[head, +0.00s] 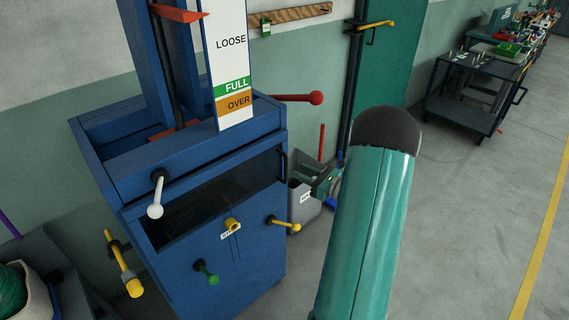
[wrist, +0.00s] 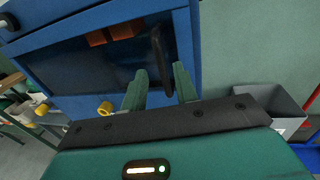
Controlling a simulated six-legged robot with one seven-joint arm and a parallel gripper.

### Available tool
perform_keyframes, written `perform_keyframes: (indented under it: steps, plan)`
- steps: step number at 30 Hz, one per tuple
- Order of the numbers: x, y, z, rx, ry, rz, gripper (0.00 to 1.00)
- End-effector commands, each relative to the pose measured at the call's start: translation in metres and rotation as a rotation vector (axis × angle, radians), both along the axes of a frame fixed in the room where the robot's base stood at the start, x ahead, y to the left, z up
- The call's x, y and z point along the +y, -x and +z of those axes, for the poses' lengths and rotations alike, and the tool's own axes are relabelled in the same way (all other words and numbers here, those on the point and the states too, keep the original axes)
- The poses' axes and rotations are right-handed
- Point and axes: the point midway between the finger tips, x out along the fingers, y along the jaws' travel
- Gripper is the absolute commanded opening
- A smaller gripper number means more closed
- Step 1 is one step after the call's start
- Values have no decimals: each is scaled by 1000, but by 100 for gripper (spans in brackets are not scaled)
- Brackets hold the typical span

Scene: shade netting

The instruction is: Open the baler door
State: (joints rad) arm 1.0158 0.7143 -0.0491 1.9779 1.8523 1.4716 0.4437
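The blue baler (head: 264,125) stands left of centre in the head view, its front door (head: 262,262) closed as far as I can see. The door has a dark window (head: 205,205) and a black upright bar handle (head: 284,165) at its right edge. In the wrist view the handle (wrist: 158,55) shows between and above my two green fingers. My gripper (head: 322,182) is open, just right of the handle in the head view; it also shows in the wrist view (wrist: 159,80). I cannot tell whether the fingers touch the handle.
A white-knobbed lever (head: 156,207) and red-knobbed lever (head: 314,98) stick out. A grey bin (head: 303,212) stands behind my gripper.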

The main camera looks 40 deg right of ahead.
Motion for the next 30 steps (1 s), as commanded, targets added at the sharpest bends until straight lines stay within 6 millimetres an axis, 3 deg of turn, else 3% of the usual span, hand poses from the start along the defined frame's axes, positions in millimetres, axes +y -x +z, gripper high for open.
perform_keyframes:
  steps: [6,10,15,22,23,27,30]
  plan:
    - [10,-44,0,0,1,5,29]
    - [13,-63,0,0,1,4,29]
    - [15,-75,0,1,0,3,29]
    - [14,-75,0,0,0,3,29]
    - [14,-75,0,0,0,3,28]
    - [14,-75,0,0,1,3,0]
    - [14,-75,0,0,1,3,0]
